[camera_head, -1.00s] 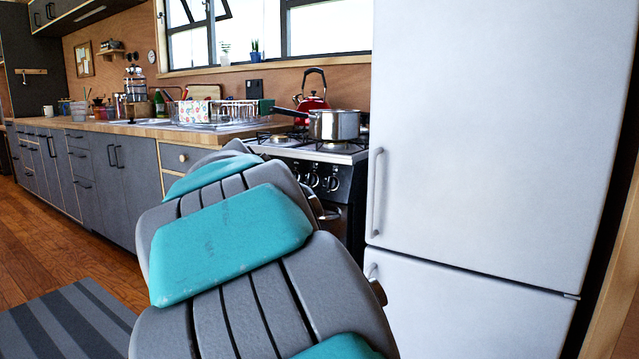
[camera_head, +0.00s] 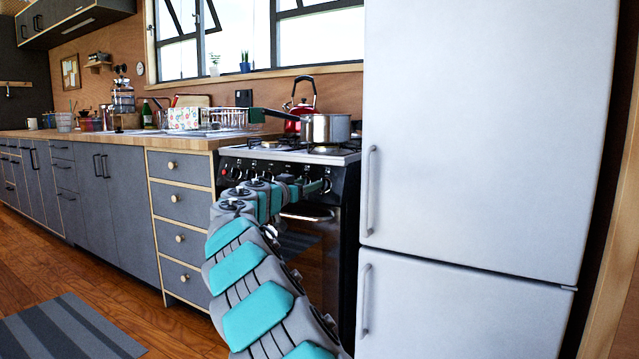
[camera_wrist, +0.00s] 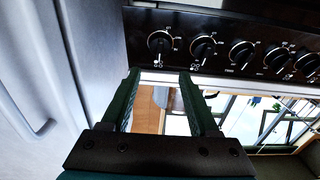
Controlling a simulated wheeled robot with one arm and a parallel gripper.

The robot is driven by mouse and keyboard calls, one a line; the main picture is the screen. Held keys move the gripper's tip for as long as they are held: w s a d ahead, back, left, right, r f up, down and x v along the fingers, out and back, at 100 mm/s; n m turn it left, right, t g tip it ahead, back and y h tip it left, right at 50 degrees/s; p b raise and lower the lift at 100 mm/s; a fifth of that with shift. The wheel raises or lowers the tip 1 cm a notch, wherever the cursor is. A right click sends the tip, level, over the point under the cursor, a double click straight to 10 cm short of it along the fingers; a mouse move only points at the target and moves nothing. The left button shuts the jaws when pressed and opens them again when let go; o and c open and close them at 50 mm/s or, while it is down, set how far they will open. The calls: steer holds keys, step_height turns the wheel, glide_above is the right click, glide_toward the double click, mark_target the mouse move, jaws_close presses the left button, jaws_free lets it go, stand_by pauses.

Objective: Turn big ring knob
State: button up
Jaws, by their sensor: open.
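The black stove (camera_head: 345,215) stands left of the fridge, with a knob panel along its front top. In the wrist view several black knobs with white marks sit in a row, among them the leftmost knob (camera_wrist: 159,43), the second knob (camera_wrist: 204,46) and a third knob (camera_wrist: 241,54). I cannot tell which one is the big ring knob. My gripper (camera_wrist: 160,76) is open and empty. Its two dark green fingers point at the panel, with the tips just below the two leftmost knobs in the picture and no visible grip on either. In the head view my arm hides much of the panel.
The white fridge (camera_head: 480,130) stands right beside the stove. A steel pot (camera_head: 325,128) and a red kettle (camera_head: 300,105) stand on the stove top. Grey drawers (camera_head: 180,205) are on the left. The wooden floor (camera_head: 185,325) in front is open.

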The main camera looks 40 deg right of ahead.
steer(key=shift+p+x, duration=0.6)
steer(key=shift+x, duration=3.05)
jaws_close()
steer(key=shift+f, duration=0.1)
